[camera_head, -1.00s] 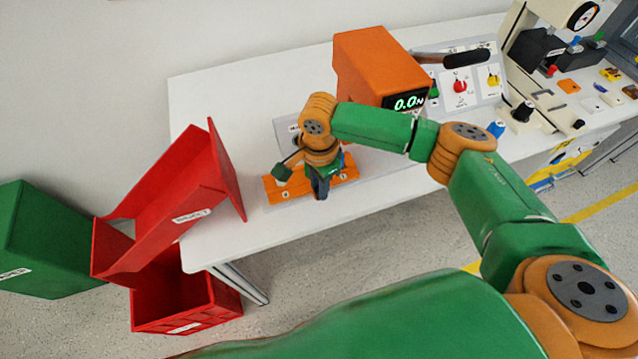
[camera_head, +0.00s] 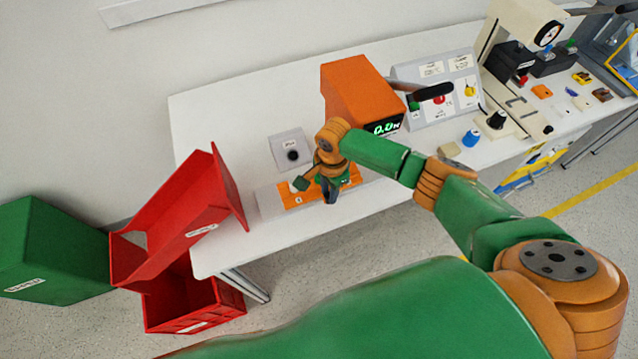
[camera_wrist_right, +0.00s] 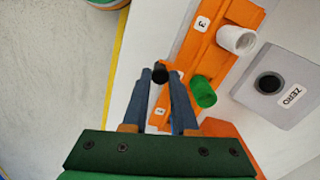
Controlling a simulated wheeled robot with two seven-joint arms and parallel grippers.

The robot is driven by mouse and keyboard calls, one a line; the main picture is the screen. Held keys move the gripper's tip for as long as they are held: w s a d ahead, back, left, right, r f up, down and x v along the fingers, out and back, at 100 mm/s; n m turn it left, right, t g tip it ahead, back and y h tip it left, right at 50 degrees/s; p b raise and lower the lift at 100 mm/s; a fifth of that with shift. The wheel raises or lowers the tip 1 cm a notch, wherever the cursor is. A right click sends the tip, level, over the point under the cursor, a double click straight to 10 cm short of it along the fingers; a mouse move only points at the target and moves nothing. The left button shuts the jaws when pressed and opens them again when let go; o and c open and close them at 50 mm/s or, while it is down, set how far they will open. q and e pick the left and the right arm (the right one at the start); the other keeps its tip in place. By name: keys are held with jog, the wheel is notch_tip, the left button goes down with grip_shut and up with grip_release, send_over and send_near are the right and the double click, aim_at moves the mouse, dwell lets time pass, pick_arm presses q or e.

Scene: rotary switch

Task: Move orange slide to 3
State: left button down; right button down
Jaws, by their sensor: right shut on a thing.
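The orange slide (camera_head: 292,199) is a long orange strip lying on the table, partly hidden by my right gripper in the head view. In the right wrist view the strip (camera_wrist_right: 196,47) carries a "3" label (camera_wrist_right: 202,24) toward its far end and a "1" label near my fingers. A white knob (camera_wrist_right: 236,39), a green knob (camera_wrist_right: 203,91) and a black knob (camera_wrist_right: 160,76) stand along it. My right gripper (camera_wrist_right: 160,70) is shut on the black knob, its fingers on either side. In the head view the right gripper (camera_head: 329,192) is over the strip. My left gripper is not in view.
A grey "ZERO" button box (camera_wrist_right: 276,81) sits beside the strip. An orange box with a display (camera_head: 360,92) stands behind my right arm. A red bin (camera_head: 180,215) stands at the table's left end. The table top to the left is clear.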

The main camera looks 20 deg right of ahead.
jog(key=shift+w+d+r, duration=0.1)
jog(key=shift+d, duration=0.05)
jog(key=c, duration=1)
grip_release()
jog(key=shift+f, duration=0.2)
notch_tip(320, 180, up, 7)
jog(key=shift+r, duration=0.1)
